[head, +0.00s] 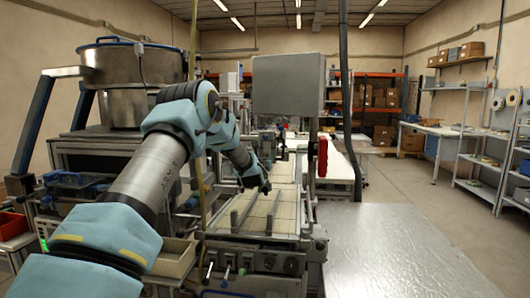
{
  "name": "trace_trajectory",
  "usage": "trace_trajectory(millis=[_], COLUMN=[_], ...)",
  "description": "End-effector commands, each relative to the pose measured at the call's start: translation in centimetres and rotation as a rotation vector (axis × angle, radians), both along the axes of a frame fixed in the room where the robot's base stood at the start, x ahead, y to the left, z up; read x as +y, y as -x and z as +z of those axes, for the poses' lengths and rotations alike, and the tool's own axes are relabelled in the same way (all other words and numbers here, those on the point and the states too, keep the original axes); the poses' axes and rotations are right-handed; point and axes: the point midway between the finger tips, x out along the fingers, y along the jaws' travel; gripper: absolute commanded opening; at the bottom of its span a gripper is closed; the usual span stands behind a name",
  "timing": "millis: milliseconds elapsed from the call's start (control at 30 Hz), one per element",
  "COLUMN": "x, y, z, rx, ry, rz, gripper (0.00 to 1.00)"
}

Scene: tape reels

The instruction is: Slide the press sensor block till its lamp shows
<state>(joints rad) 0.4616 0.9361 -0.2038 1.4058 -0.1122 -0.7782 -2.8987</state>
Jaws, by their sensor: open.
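My arm reaches from the lower left across to the middle of the head view. My gripper (265,187) is small and dark here, at the end of the arm, open, over or just behind the back part of the press bed (259,212). The bed is pale, with grey rails running away from me. I cannot pick out the sensor block or its lamp for certain; they are too small or hidden by my arm and gripper. I cannot tell whether the gripper touches anything.
A large grey box (288,84) hangs above the press, with a dark vertical hose (345,100) beside it. A bare metal table (396,245) lies at the front right. A steel vat (128,75) stands at the left. Open floor (430,185) lies further right, before shelves.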

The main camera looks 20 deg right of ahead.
Motion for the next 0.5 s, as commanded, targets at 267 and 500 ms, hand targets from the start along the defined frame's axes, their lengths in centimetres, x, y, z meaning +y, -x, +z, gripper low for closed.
trace_trajectory(millis=[267, 500], x=[-1.3, -1.6], y=[-2.4, -2.8], z=[0.1, -0.1], rx=[0.0, 0.001], ry=[-0.002, -0.002], rz=[0.0, 0.0], gripper=[0.57, 0.57])
